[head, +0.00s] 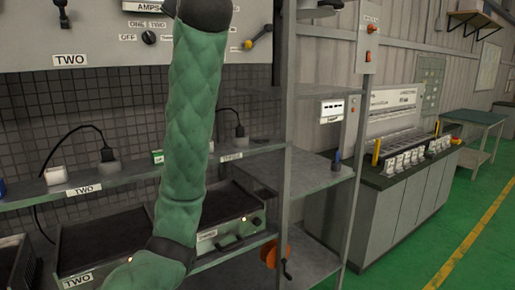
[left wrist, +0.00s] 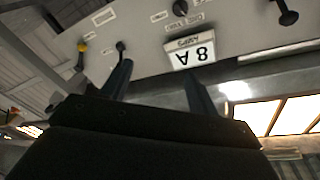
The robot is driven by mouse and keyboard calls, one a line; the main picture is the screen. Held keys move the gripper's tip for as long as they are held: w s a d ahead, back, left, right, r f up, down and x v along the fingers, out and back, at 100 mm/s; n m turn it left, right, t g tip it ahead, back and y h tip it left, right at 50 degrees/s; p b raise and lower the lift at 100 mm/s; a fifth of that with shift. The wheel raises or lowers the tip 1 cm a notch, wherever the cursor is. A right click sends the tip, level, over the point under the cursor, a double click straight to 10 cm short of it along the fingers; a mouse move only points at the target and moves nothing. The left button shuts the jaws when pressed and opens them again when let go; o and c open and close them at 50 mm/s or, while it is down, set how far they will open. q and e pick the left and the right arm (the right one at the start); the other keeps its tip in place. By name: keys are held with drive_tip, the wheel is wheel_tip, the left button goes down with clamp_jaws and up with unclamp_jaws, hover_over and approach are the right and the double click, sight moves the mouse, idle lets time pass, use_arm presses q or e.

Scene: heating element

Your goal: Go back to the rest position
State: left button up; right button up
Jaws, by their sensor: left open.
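My arm in a green quilted sleeve rises through the middle-left of the head view, in front of the shelves and panel. Its hand is beyond the top edge there. In the left wrist view my left gripper (left wrist: 157,78) has its two dark fingers apart, with nothing between them. Beyond the fingers is the grey control panel (left wrist: 145,50), seen upside down, with an "8 A AMPS" display (left wrist: 191,53). The panel (head: 105,55) also shows in the head view. My right gripper is in neither view.
A shelf (head: 120,180) labelled TWO carries small items and cables. Below it are dark trays (head: 100,240). A grey metal post (head: 292,130) stands right of my arm. A cabinet bench (head: 390,205) stands farther right, beside open green floor (head: 440,240).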

use_arm(q)
drive_tip(key=w+d+f+g+h, duration=0.15)
drive_tip(key=f+h, duration=0.25)
drive_tip(key=f, duration=1.1)
drive_tip(key=w+d+f+h, duration=0.2)
drive_tip(key=f+h, duration=0.2)
drive_tip(key=f, duration=1)
drive_tip(key=s+f+g+h, duration=0.1)
drive_tip(key=s+f+g, duration=0.15)
drive_tip(key=f, duration=1.25)
drive_tip(key=s+f+g, duration=0.2)
drive_tip(key=s+f, duration=0.2)
drive_tip(key=f, duration=1)
drive_tip(key=s+a+f+g, duration=0.1)
drive_tip(key=s+f+g, duration=0.2)
drive_tip(key=s+f, duration=0.75)
drive_tip(key=s+a+f+g, duration=0.2)
drive_tip(key=s+f, duration=0.4)
drive_tip(key=f, duration=0.9)
drive_tip(key=s+f+g, duration=0.2)
drive_tip(key=s+f, duration=0.5)
drive_tip(key=s, duration=0.4)
drive_tip(key=s+f+g, duration=0.2)
drive_tip(key=s+f, duration=0.5)
drive_tip(key=s, duration=0.5)
drive_tip(key=shift+s+f+g, duration=0.2)
drive_tip(key=shift+f+g, duration=0.15)
drive_tip(key=shift+g, duration=0.05)
drive_tip(key=shift+a, duration=0.1)
